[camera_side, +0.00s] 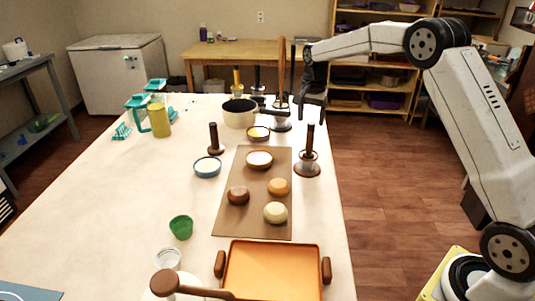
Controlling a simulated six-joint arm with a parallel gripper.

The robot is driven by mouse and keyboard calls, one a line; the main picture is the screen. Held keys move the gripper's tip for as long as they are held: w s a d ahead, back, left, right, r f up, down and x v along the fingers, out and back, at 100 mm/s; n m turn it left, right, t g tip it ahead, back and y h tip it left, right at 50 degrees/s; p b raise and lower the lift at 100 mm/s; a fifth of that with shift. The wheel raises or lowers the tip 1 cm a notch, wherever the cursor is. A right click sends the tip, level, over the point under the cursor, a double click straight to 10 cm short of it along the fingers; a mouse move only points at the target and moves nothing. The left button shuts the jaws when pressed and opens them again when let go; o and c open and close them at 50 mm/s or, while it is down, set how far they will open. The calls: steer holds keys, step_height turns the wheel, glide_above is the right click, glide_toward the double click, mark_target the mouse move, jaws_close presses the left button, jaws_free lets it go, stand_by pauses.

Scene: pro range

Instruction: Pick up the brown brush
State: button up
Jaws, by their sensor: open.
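Two shorter dark-brown upright handles on round bases stand nearer, one in the middle (213,136) and one by the right edge (310,138). I cannot tell whether either is a brush. My gripper (311,108) points down, open and empty, just right of the tall brown handle, above the table's right edge. A thin dark upright piece (292,68) shows between them.
A cream pot (239,113) stands left of the tall handle. A brown mat (232,213) with several round items lies mid-table. An orange tray (275,249) is at the front. A yellow cylinder (160,120) stands at left. The table's left middle is clear.

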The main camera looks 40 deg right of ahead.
mark_target(309, 146)
steer(key=shift+s+f, duration=0.15)
steer(key=shift+f, duration=2.5)
jaws_close()
